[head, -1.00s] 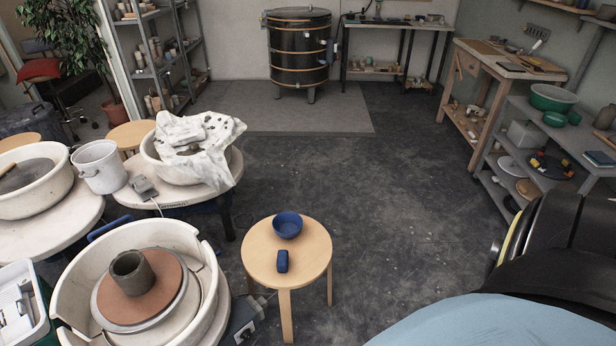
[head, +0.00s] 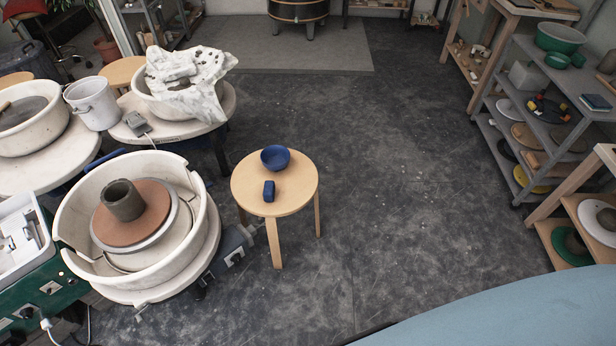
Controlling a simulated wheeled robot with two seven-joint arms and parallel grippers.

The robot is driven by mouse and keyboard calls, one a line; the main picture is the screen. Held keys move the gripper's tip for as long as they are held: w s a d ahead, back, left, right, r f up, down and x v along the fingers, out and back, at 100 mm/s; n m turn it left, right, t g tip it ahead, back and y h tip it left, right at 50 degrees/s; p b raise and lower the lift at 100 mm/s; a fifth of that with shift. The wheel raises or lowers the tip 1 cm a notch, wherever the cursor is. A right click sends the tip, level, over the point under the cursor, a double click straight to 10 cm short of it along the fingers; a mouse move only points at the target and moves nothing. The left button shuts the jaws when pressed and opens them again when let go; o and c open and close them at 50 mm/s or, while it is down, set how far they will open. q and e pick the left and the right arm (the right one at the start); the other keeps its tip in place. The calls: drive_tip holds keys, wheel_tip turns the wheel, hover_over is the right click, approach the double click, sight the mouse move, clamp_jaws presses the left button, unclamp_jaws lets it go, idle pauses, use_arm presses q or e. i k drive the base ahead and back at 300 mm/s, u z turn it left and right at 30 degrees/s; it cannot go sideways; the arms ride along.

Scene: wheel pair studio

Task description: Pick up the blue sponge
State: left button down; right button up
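The blue sponge (head: 269,191) is a small dark blue block lying on a round wooden stool (head: 296,204). It sits near the front of the stool top, just in front of a blue bowl (head: 275,158), with a small gap between them. Neither of my grippers shows in the head view. Nothing covers the sponge.
A pottery wheel with a white splash basin (head: 75,225) holding a grey clay cylinder (head: 123,200) stands left of the stool. Grey shelves (head: 520,130) line the right side. A pale blue rounded surface (head: 500,320) fills the bottom right. The dark floor right of the stool is clear.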

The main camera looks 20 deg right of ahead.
sight(268, 190)
drive_tip(key=z, duration=0.4)
drive_tip(key=i, duration=0.95)
drive_tip(key=u, duration=0.1)
